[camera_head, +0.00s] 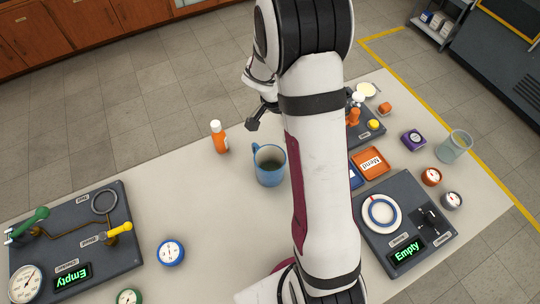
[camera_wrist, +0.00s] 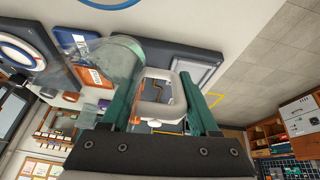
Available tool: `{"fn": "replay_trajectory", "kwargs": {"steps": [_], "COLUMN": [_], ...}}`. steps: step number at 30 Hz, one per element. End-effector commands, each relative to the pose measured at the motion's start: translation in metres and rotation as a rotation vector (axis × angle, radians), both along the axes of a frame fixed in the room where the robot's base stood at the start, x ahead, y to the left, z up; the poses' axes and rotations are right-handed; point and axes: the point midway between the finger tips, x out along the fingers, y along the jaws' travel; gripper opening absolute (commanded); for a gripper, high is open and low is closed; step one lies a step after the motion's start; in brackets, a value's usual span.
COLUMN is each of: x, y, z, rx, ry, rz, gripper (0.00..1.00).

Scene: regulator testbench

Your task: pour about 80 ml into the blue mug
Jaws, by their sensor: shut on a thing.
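The blue mug (camera_head: 270,170) stands upright on the pale bench in the head view, left of my arm, its handle toward the upper left. Its inside looks dark, and I cannot tell how much liquid it holds. In the wrist view my gripper (camera_wrist: 160,88) is shut on the white loop handle (camera_wrist: 157,110) of a clear vessel. The see-through body of the vessel (camera_wrist: 108,62) shows left of the fingers and looks tilted. I cannot make out its liquid level. In the head view my arm hides most of the gripper and the held vessel.
An orange bottle (camera_head: 219,138) stands left of the mug. A dark panel (camera_head: 125,255) with gauge and valves lies at lower left, another (camera_head: 375,255) at right. A clear beaker (camera_head: 455,146) stands near the right edge. The bench around the mug's left and front is clear.

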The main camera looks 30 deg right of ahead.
Motion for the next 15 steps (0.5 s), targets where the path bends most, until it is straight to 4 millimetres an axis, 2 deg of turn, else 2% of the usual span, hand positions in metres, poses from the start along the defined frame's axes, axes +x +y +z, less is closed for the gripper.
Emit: {"fn": "replay_trajectory", "kwargs": {"steps": [7, 15], "x": [0.0, 0.0], "y": [-0.015, -0.021], "z": [0.009, 0.018], "rx": [0.226, 0.407], "ry": [-0.004, 0.001], "rz": [-0.007, -0.001], "gripper": [0.0, 0.0]}}
